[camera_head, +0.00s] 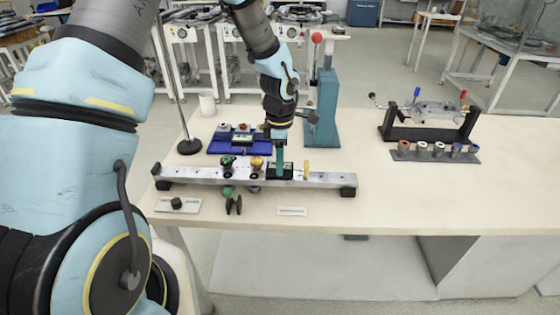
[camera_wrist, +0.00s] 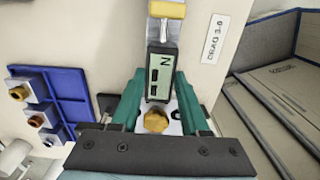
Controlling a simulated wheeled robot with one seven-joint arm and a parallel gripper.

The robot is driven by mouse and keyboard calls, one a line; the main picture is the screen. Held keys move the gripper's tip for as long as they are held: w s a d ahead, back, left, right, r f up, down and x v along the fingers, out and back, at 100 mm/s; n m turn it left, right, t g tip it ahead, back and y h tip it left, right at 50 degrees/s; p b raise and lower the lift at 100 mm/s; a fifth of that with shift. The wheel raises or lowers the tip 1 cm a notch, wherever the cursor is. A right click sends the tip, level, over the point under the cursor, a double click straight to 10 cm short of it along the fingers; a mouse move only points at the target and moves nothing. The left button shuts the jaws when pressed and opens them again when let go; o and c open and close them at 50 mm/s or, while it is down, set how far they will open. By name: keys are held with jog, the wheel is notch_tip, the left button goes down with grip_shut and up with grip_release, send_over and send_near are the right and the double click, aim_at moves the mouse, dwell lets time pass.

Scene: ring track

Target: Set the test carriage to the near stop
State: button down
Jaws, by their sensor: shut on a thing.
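The test carriage (camera_head: 287,173) is a dark block on a long silver rail (camera_head: 330,180). In the wrist view the carriage (camera_wrist: 163,66) shows a pale display marked N. My gripper (camera_head: 279,167) reaches down onto it from above. In the wrist view the teal fingers of my gripper (camera_wrist: 160,78) lie along both sides of the block, shut on it. A yellow upright piece (camera_head: 306,169) stands on the rail just right of the carriage, with a small gap. It also shows in the wrist view (camera_wrist: 167,10). I cannot tell which piece is the near stop.
A brass knob (camera_head: 257,163) and a green knob (camera_head: 227,162) stand on the rail left of the carriage. A blue tray (camera_head: 217,147) lies behind the rail. A teal press (camera_head: 328,110) stands behind to the right. A label plate (camera_head: 292,211) lies in front.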

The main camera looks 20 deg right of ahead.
jog(key=s+d+b, duration=0.1)
jog(key=s+d, duration=0.1)
jog(key=d, duration=0.2)
jog(key=s+d+b, duration=0.2)
jog(key=d, duration=0.3)
jog(key=s+d+b, duration=0.1)
jog(key=s+d, duration=0.1)
jog(key=d, duration=0.2)
jog(key=shift+s+d+b, duration=0.25)
jog(key=shift+d+b, duration=0.1)
jog(key=shift+b, duration=0.05)
jog(key=shift+s+d, duration=0.25)
jog(key=shift+d, duration=0.3)
jog(key=shift+r, duration=0.1)
jog(key=c, duration=0.6)
grip_release()
jog(key=shift+o, duration=1)
jog(key=shift+w+a, duration=0.1)
notch_tip(320, 180, up, 11)
jog(key=b, duration=0.2)
jog(key=shift+b, duration=0.3)
jog(key=shift+f, duration=0.2)
